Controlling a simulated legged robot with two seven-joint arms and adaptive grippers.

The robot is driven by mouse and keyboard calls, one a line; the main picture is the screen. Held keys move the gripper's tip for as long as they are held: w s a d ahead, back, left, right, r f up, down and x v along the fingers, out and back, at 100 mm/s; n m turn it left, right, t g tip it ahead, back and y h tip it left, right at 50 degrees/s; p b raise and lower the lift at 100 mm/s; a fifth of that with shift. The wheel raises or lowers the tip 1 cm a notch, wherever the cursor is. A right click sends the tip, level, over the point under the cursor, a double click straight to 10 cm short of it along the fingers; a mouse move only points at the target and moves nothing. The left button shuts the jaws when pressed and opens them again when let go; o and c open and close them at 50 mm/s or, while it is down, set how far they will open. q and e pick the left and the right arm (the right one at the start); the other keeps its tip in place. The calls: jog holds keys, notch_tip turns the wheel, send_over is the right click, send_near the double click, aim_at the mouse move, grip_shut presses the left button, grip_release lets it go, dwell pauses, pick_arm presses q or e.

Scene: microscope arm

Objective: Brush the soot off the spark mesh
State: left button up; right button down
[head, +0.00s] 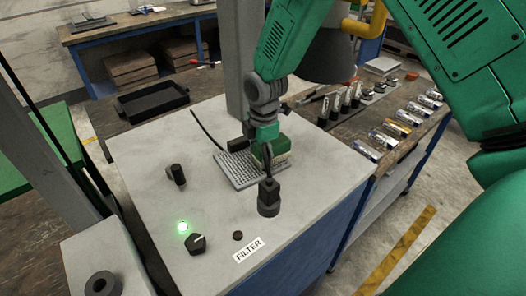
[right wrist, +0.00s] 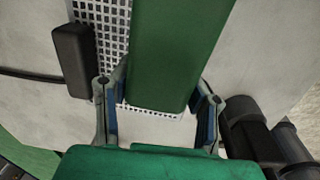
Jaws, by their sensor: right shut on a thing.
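The spark mesh (head: 235,172) is a grey perforated plate lying on the pale top of a cabinet. Its holes also show in the right wrist view (right wrist: 103,14). My right gripper (head: 266,138) is shut on a green block-shaped brush (head: 280,147), which covers the mesh's right part. In the right wrist view the brush (right wrist: 178,55) sits between the two fingers. Its bristle side faces down at the mesh; I cannot tell whether it touches. No distinct soot shows on the visible mesh. My left gripper is not in view.
A black lever (head: 176,174), a lit green lamp (head: 183,227), a dial (head: 196,243) and a FILTER label (head: 249,250) share the cabinet top.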

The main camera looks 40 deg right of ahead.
aim_at(248, 168)
jog(key=shift+a+f, duration=0.1)
jog(key=shift+a, duration=0.6)
jog(key=shift+a, duration=0.1)
jog(key=shift+a+p, duration=0.3)
jog(key=shift+a, duration=0.45)
jog(key=shift+w+a, duration=0.1)
jog(key=shift+a, duration=0.35)
jog(key=shift+d, duration=0.1)
jog(key=shift+d+p, duration=0.4)
jog(key=shift+d, duration=0.9)
jog(key=shift+d, duration=0.15)
